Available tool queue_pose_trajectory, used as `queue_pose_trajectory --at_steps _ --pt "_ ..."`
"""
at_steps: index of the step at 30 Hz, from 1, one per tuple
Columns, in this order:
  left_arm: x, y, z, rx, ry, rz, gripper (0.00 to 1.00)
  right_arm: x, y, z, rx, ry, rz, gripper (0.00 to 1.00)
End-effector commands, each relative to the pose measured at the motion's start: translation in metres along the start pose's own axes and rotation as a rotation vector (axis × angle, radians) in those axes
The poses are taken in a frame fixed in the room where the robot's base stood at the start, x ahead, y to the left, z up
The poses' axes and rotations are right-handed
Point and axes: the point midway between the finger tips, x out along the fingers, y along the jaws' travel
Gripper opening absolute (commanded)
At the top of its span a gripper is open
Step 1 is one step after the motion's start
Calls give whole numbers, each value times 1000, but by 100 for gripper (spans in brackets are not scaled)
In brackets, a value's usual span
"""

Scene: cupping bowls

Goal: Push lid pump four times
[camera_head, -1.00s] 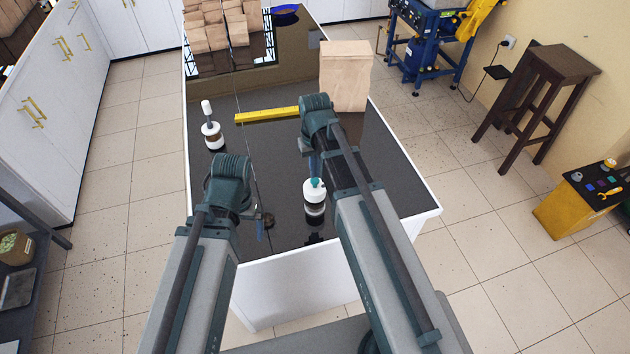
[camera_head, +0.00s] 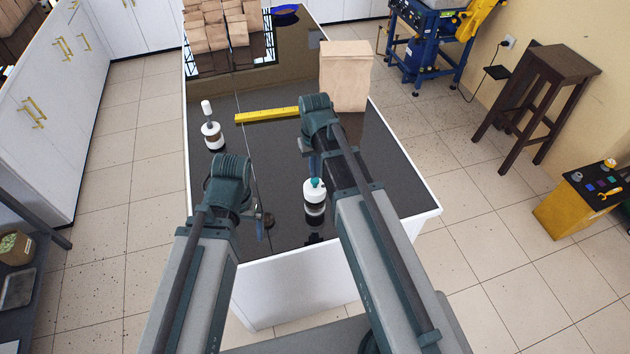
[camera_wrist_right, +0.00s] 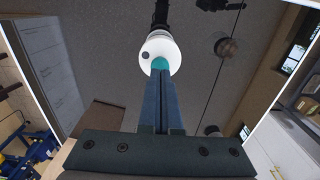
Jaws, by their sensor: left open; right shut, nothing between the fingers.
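A white bottle with a teal pump top (camera_head: 314,190) stands upright on the dark tabletop, near the table's front. The right wrist view shows its round white lid (camera_wrist_right: 160,50) and teal pump (camera_wrist_right: 160,64). My right gripper (camera_head: 315,172) is shut and empty, pointing down just above the pump. In the right wrist view its fingertips (camera_wrist_right: 160,76) line up with the teal top; I cannot tell whether they touch it. My left gripper (camera_head: 262,228) is low over the table's front left, partly hidden behind its own arm. It is open, with nothing seen in it.
The dark tabletop (camera_head: 275,165) between the bottles is clear.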

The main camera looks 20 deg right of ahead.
Motion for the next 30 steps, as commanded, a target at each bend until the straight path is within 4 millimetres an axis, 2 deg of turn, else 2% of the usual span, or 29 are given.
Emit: queue_pose_trajectory --at_steps 11,30 --pt "3 0 0 0 0 0 100 3 0 0 0 0 0 0" --pt "27 2 -2 6 0 -1 100 27 0 0 0 0 0 0"
